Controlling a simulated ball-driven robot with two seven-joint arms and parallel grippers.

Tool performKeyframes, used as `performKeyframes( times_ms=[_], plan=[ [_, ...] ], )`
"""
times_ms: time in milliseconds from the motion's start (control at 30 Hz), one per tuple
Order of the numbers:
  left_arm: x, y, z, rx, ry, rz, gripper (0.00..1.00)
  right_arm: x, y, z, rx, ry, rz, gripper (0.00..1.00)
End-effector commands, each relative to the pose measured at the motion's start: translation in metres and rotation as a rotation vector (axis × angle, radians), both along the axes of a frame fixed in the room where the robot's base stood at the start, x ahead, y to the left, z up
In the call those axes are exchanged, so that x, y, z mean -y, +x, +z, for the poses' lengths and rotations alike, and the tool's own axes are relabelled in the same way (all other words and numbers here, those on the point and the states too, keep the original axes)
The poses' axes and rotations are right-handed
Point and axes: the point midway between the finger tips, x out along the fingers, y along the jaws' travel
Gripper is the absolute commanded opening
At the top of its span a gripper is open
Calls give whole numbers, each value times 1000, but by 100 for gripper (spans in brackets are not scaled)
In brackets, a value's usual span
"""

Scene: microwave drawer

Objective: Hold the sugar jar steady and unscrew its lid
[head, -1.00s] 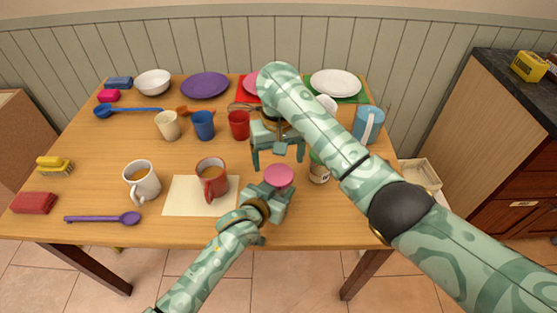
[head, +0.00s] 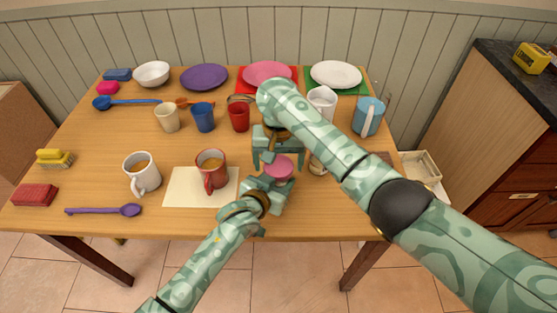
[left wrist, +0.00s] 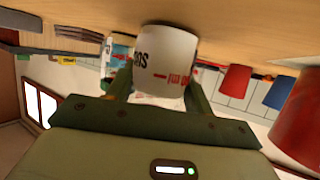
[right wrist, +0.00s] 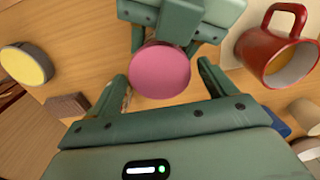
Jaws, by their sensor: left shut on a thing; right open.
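The sugar jar is a white jar with dark and red lettering (left wrist: 165,55) in the left wrist view. Its round pink lid (head: 278,168) faces up in the head view and fills the middle of the right wrist view (right wrist: 160,70). My left gripper (head: 272,184) is shut on the jar's body, which the lid and gripper mostly hide in the head view. My right gripper (right wrist: 162,85) is open. Its two fingers are spread on either side of the lid, with gaps showing in the right wrist view. The lid sits on the jar; I cannot see the thread.
A red mug (head: 211,170) stands on a cream mat (head: 180,188) left of the jar. Another jar (head: 318,166) stands close on the right, partly behind my right arm; its yellow lid (right wrist: 25,66) shows in the right wrist view. Cups, plates and bowls line the back.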

Motion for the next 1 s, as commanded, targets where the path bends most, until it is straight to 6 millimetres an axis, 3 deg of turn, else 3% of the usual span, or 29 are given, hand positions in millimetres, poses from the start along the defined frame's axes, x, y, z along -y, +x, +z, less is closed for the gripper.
performKeyframes(
  times_ms=[167, 300, 333, 500, 733, 967, 1000],
  plan=[
    [0, 0, 0, 0, 0, 0, 0, 0, 0, 0, 0, 0, 0, 80],
    [0, 0, 0, 0, 0, 0, 0, 0, 0, 0, 0, 0, 0, 41],
    [0, 0, 0, 0, 0, 0, 0, 0, 0, 0, 0, 0, 0, 38],
    [0, 0, 0, 0, 0, 0, 0, 0, 0, 0, 0, 0, 17, 38],
    [0, 0, 0, 0, 0, 0, 0, 0, 0, 1, 0, 0, 281, 38],
    [0, 0, 0, 0, 0, 0, 0, 0, 0, 1, 0, 0, 294, 38],
    [0, 0, 0, 0, 0, 0, 0, 0, 0, 1, 0, 0, 293, 68]
  ],
)
